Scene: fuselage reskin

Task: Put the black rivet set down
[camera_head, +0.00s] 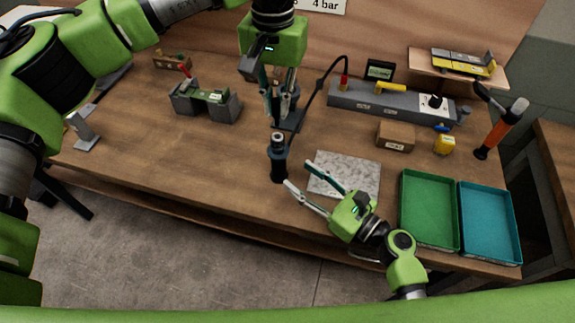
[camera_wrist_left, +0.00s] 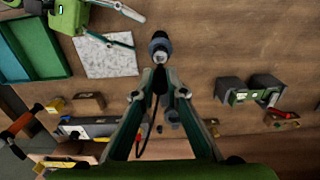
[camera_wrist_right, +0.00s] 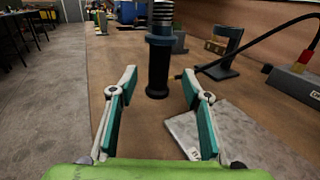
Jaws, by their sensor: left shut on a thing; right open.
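My left gripper (camera_head: 275,108) is shut and points down over the middle of the table. A slim dark piece, which looks like the black rivet set (camera_wrist_left: 160,82), is between its fingertips in the left wrist view; the fingers hide much of it. A black cylindrical tool (camera_head: 278,165) with a ribbed collar stands upright near the front edge, just below and in front of the left fingertips. It also shows in the right wrist view (camera_wrist_right: 158,68). My right gripper (camera_head: 299,174) is open and empty, its fingers pointing toward this tool, which stands beyond the fingertips.
A speckled pale mat (camera_head: 345,176) lies right of the tool. Green (camera_head: 428,243) and teal (camera_head: 490,252) trays are at the right. A grey block with a green piece (camera_head: 207,103) stands left. A grey box with a hose (camera_head: 390,106) stands behind. The table's left front is clear.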

